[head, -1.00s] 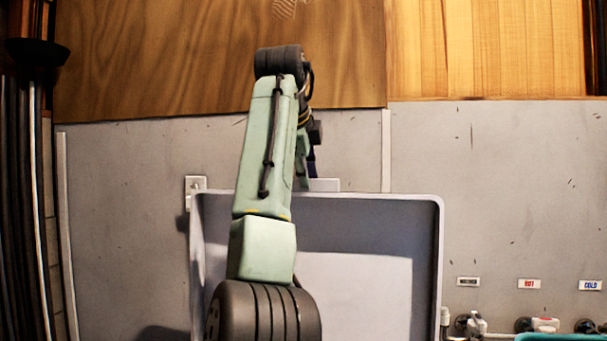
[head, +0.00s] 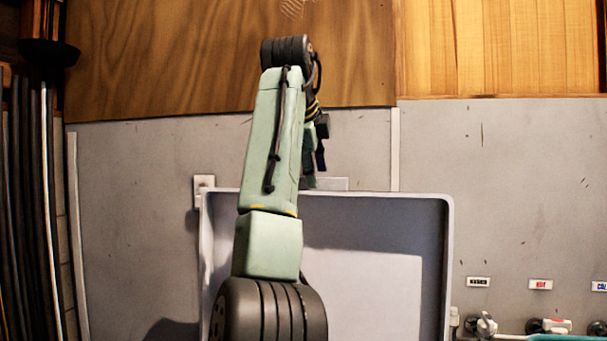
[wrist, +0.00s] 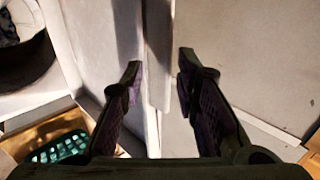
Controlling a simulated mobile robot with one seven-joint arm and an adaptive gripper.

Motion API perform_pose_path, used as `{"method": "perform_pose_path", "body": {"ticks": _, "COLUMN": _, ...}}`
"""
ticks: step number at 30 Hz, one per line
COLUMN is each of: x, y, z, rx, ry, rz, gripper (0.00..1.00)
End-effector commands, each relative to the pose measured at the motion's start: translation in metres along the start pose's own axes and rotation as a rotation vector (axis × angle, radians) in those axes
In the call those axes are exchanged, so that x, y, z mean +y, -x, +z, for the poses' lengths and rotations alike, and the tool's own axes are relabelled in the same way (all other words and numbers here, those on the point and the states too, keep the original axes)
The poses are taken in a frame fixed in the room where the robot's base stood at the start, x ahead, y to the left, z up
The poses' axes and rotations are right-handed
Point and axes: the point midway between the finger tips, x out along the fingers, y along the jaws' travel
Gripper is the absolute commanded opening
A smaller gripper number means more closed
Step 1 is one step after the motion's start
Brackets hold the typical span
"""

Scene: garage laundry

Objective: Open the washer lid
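The washer lid (head: 365,285) stands raised in the head view, a pale grey rimmed panel upright before the wall. My arm covers its left part. My gripper (head: 319,155) is partly hidden behind my arm, near the lid's top edge. In the wrist view my gripper (wrist: 159,62) has its two dark fingers apart. A pale upright panel edge, seemingly the lid's (wrist: 157,75), shows between them; I cannot tell whether a finger touches it. A dark round opening, seemingly the washer tub (wrist: 25,55), is at upper left in the wrist view.
A teal basket (wrist: 62,149) sits at lower left in the wrist view. Taps (head: 487,325) and a teal hose or rim (head: 560,337) are at lower right in the head view. Dark poles (head: 30,200) stand at far left. The wall is close behind the lid.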

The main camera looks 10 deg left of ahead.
Motion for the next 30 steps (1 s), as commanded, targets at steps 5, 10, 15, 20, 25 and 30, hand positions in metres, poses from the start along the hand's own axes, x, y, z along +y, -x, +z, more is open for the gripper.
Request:
{"method": "perform_pose_path", "body": {"ticks": 5, "x": 0.016, "y": 0.013, "z": 0.004, "rx": -0.007, "ry": 0.001, "rz": 0.000, "gripper": 0.28}}
{"method": "perform_pose_path", "body": {"ticks": 10, "x": 0.035, "y": 0.033, "z": 0.005, "rx": -0.011, "ry": 0.001, "rz": -0.002, "gripper": 0.28}}
{"method": "perform_pose_path", "body": {"ticks": 15, "x": 0.058, "y": 0.054, "z": 0.004, "rx": -0.009, "ry": 0.001, "rz": 0.001, "gripper": 0.28}}
{"method": "perform_pose_path", "body": {"ticks": 20, "x": 0.075, "y": 0.070, "z": 0.002, "rx": -0.005, "ry": 0.000, "rz": 0.003, "gripper": 0.28}}
{"method": "perform_pose_path", "body": {"ticks": 25, "x": 0.084, "y": 0.077, "z": 0.001, "rx": -0.004, "ry": 0.000, "rz": 0.004, "gripper": 0.28}}
{"method": "perform_pose_path", "body": {"ticks": 30, "x": 0.085, "y": 0.078, "z": 0.000, "rx": -0.002, "ry": 0.000, "rz": 0.005, "gripper": 0.28}}
